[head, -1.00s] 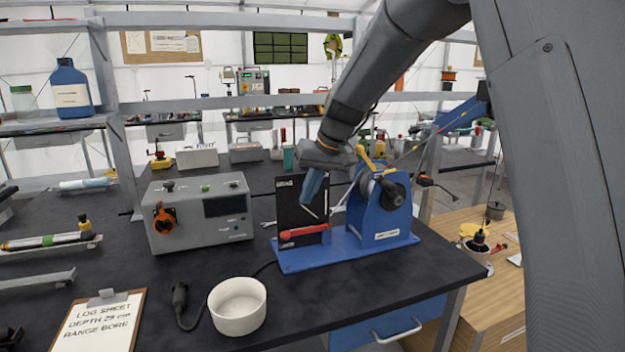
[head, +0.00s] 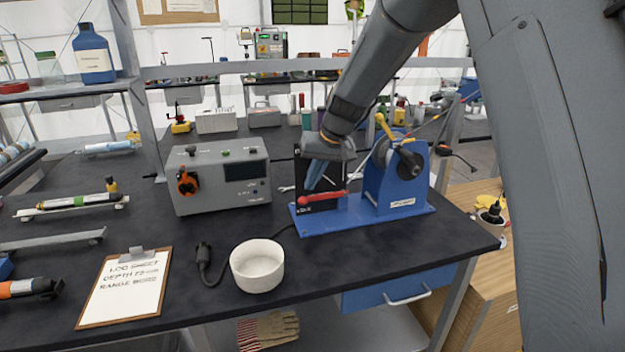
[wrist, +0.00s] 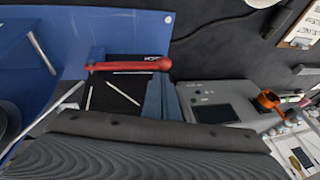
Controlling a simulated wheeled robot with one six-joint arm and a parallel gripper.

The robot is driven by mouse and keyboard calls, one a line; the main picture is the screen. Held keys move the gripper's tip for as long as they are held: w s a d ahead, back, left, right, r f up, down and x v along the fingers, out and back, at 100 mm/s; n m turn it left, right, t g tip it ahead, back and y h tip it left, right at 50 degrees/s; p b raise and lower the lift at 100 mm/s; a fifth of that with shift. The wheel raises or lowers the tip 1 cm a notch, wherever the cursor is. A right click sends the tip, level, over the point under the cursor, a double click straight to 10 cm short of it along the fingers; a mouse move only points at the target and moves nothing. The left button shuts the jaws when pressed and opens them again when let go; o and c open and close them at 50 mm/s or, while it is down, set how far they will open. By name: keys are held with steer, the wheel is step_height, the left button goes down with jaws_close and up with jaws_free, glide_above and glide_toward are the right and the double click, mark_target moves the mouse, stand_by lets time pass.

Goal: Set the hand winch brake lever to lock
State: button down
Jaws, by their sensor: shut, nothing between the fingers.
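The hand winch (head: 392,180) is a blue stand with a drum and a yellow handle, on a blue base plate on the bench. To its left is an upright black panel (head: 305,165) with pale line marks and a small label too small to read. The red brake lever (head: 322,200) lies nearly level across the panel's lower part; in the wrist view the lever (wrist: 130,66) ends in a round red knob. My gripper (head: 314,182), with blue fingers, is shut and empty just above the lever, in front of the panel. I cannot tell whether they touch.
A grey meter box (head: 222,178) with an orange knob stands left of the winch. A white bowl (head: 257,268), a black cable plug (head: 204,256) and a clipboard (head: 125,288) lie nearer the front edge. The bench front right of the bowl is clear.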

steer(key=shift+s+a+f+b, duration=0.1)
steer(key=shift+a+f+b, duration=0.25)
steer(key=shift+f+b, duration=0.25)
steer(key=shift+s+a+f+b, duration=0.1)
steer(key=shift+a+f+b, duration=0.3)
steer(key=shift+f, duration=0.3)
steer(key=shift+d+r, duration=0.1)
steer(key=w+a+v, duration=0.1)
steer(key=v, duration=1.2)
steer(key=s+d+f+m+g+h, duration=0.1)
steer(key=s+d+f, duration=0.5)
steer(key=s, duration=0.4)
steer(key=s+d+f+g+h, duration=0.1)
steer(key=s+d+f, duration=0.5)
steer(key=s, duration=0.4)
steer(key=s+d+f+m+h, duration=0.1)
steer(key=s+d+f, duration=0.4)
steer(key=s, duration=0.5)
steer(key=shift+d+f+m+g+h, duration=0.3)
steer(key=shift+d+f+g, duration=0.1)
steer(key=shift+f, duration=0.3)
